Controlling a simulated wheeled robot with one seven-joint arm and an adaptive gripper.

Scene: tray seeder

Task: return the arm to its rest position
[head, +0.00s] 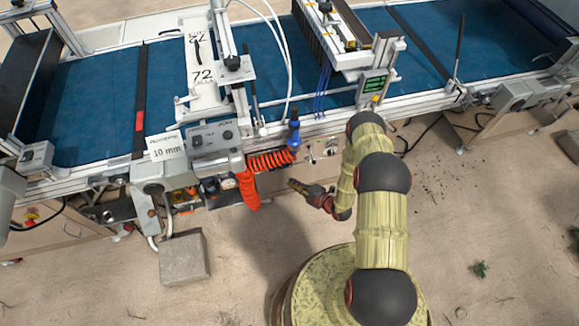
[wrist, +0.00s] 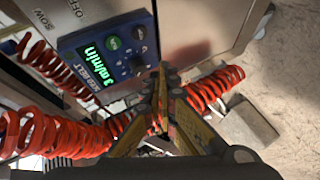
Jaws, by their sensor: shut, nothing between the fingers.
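My gripper (head: 300,187) is in front of the seeder's side, below the red coiled hose, and holds nothing. My arm, yellow with dark joints, rises from the round base at the bottom and bends down to the left toward the machine. In the wrist view the gripper fingers (wrist: 162,108) are together at the tips. A dark blue control box (wrist: 108,50) with a green display and a green button is beyond them.
The tray seeder with a blue belt (head: 100,95) spans the back. A red coiled hose (head: 270,160) hangs close to my gripper; it also crosses the wrist view (wrist: 60,135). A concrete block (head: 184,258) lies on the floor at left. The floor at right is mostly clear.

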